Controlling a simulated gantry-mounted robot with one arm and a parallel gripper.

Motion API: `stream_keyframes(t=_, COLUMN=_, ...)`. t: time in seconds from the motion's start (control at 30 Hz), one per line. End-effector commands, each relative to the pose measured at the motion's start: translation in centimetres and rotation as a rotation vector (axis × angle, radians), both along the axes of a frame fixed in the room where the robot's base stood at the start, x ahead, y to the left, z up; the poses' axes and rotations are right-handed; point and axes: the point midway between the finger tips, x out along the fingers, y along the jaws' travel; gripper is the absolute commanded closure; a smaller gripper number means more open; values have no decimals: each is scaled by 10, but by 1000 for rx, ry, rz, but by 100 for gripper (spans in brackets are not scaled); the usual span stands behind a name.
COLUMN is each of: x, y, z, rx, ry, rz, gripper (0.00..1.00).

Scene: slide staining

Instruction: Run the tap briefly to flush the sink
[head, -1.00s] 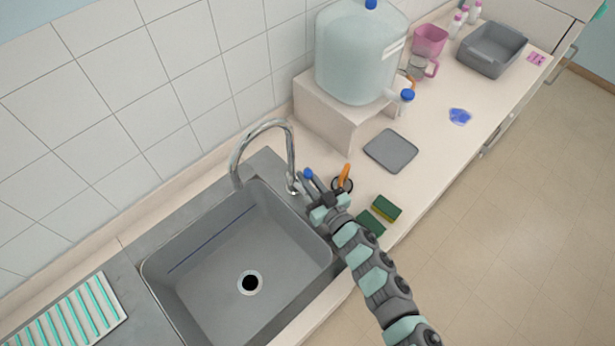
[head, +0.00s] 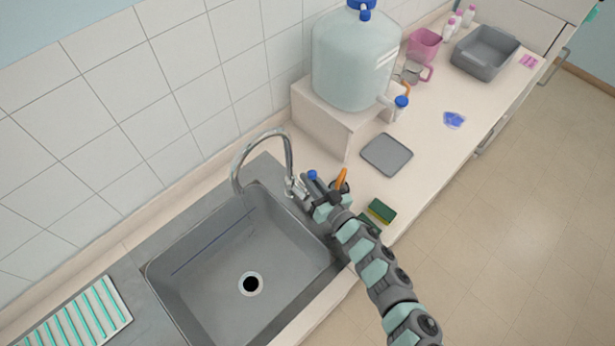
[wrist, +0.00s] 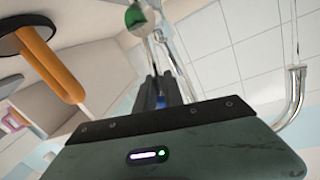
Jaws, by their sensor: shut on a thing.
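The chrome tap (head: 288,150) arches over the left of its base at the sink's back right corner. Its handle is at the base, where a blue tip (head: 312,174) shows. My gripper (head: 306,190) is at this handle and shut on it, with the fingers hiding most of the grip. In the wrist view the dark fingers (wrist: 160,85) meet low in front of chrome tap parts, with a bit of blue between them. The grey sink (head: 215,285) has a round drain (head: 250,284) and looks empty.
Right of my gripper stand an orange-handled tool (head: 341,179) and a green-yellow sponge (head: 381,211). A grey tray (head: 387,154) and a large water carboy (head: 352,65) on a block are behind. A striped rack (head: 75,325) lies left of the sink.

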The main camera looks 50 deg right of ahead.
Motion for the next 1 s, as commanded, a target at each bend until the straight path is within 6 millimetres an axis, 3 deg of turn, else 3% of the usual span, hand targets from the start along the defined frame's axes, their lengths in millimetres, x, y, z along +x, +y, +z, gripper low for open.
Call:
stream_keyframes(t=0.37, x=0, y=-3, z=1, rx=27, ry=-5, rz=-1, gripper=100)
stream_keyframes(t=0.4, x=0, y=-3, z=1, rx=27, ry=-5, rz=-1, gripper=85)
stream_keyframes(t=0.63, x=0, y=-3, z=1, rx=26, ry=-3, rz=-2, gripper=66)
stream_keyframes(t=1.0, x=-8, y=-2, z=0, rx=25, ry=-2, rz=-2, gripper=66)
